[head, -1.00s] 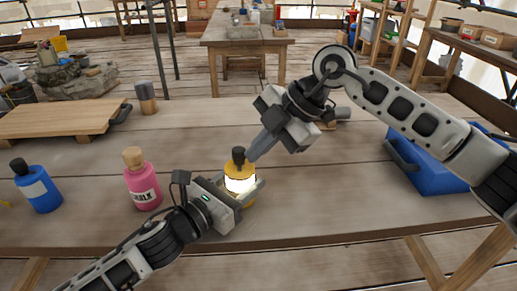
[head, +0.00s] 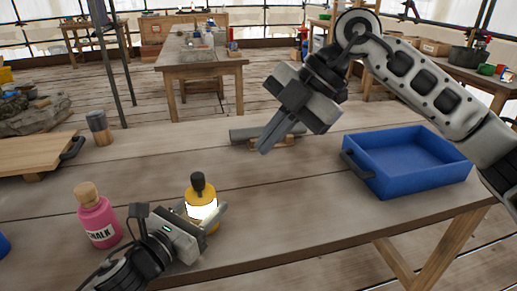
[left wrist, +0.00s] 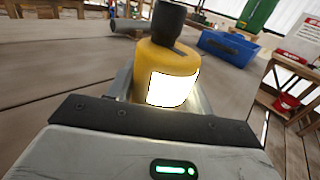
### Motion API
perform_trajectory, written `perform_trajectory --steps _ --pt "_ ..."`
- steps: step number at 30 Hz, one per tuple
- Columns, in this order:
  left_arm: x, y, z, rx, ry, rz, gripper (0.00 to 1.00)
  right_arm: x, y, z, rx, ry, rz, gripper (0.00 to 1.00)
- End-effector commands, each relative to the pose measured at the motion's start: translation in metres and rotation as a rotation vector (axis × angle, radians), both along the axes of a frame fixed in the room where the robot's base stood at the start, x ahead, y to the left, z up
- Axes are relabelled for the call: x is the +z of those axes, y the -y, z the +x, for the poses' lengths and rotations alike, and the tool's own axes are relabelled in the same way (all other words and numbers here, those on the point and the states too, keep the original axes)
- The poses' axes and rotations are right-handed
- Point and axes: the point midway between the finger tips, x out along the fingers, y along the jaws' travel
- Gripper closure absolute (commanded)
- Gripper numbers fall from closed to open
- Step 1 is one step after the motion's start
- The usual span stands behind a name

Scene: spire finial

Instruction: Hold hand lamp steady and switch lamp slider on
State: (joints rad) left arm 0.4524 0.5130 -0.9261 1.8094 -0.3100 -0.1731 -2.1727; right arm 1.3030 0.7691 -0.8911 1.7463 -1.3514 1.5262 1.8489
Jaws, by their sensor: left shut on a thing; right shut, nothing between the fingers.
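The hand lamp (head: 201,200) is yellow with a black top and a bright white glowing panel. It stands upright on the wooden table in the head view. It also shows in the left wrist view (left wrist: 168,68), with its panel lit. My left gripper (head: 205,222) is shut on the lamp's body, low down. My right gripper (head: 263,150) is shut and empty, raised above the table to the right of the lamp and apart from it. I cannot make out the slider itself.
A pink chalk bottle (head: 97,216) stands left of the lamp. A blue tray (head: 410,162) sits at the right. A grey cylinder (head: 262,133) rests on a wooden support behind. A wooden board (head: 35,152) and a small jar (head: 98,128) are at the back left.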

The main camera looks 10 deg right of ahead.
Motion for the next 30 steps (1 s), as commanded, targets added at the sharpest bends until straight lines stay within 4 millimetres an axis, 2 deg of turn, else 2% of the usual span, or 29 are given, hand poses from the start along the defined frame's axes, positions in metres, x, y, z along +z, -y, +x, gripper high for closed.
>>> perform_trajectory --steps 11,12,14,24,30 --pt "0.0 0.0 0.0 0.001 0.0 0.0 0.74 0.001 0.001 0.0 -0.001 -0.001 0.0 1.0" --pt "0.0 0.0 0.0 0.001 0.0 0.0 0.37 0.001 0.001 0.0 -0.001 -0.001 0.0 1.0" --pt "0.0 0.0 0.0 0.001 0.0 0.0 0.23 0.001 0.001 0.0 -0.001 -0.001 0.0 1.0" --pt "0.0 -0.003 -0.002 0.001 0.0 0.0 0.23 0.0 0.0 0.0 -0.001 -0.001 0.0 1.0" --pt "-0.002 -0.024 -0.024 0.001 -0.004 0.002 0.23 0.0 0.0 0.0 -0.001 -0.001 0.0 1.0"
